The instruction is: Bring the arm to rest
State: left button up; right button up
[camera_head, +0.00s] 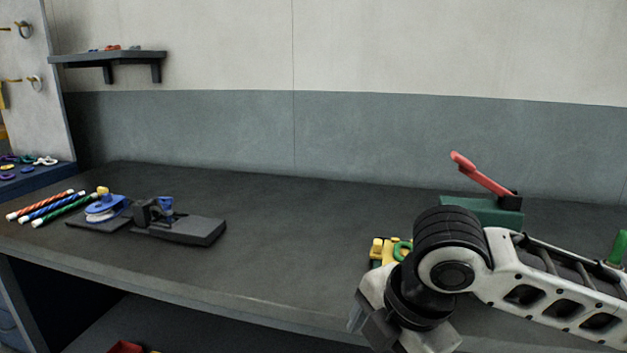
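My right arm (545,285) comes in from the right, over the front right part of the dark workbench (290,235). Its black wrist joint bends down past the bench's front edge. The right gripper (378,325) is at the lower edge of the picture and is partly cut off there. Its fingertips do not show clearly, and nothing is seen held in it. My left arm and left gripper are not in view.
Yellow and green parts (390,251) lie close behind my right wrist. A green block with a red lever (480,175) stands behind the arm. Blue-and-black fixtures (180,228) and striped rods (50,207) lie at left. The bench middle is clear.

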jog(key=a+f+m+t+y, duration=0.3)
jog(key=a+f+m+y, duration=0.4)
jog(key=a+f+m, duration=0.25)
jog(key=s+d+f+m+t+h, duration=0.4)
jog(key=s+d+f+m+h, duration=0.2)
jog(key=s+d+f+m, duration=0.4)
jog(key=d+f+m, duration=0.2)
jog(key=d+f, duration=0.2)
jog(key=d, duration=0.1)
jog(key=shift+s+f+t, duration=0.3)
jog(key=shift+f, duration=0.1)
jog(key=shift+m, duration=0.25)
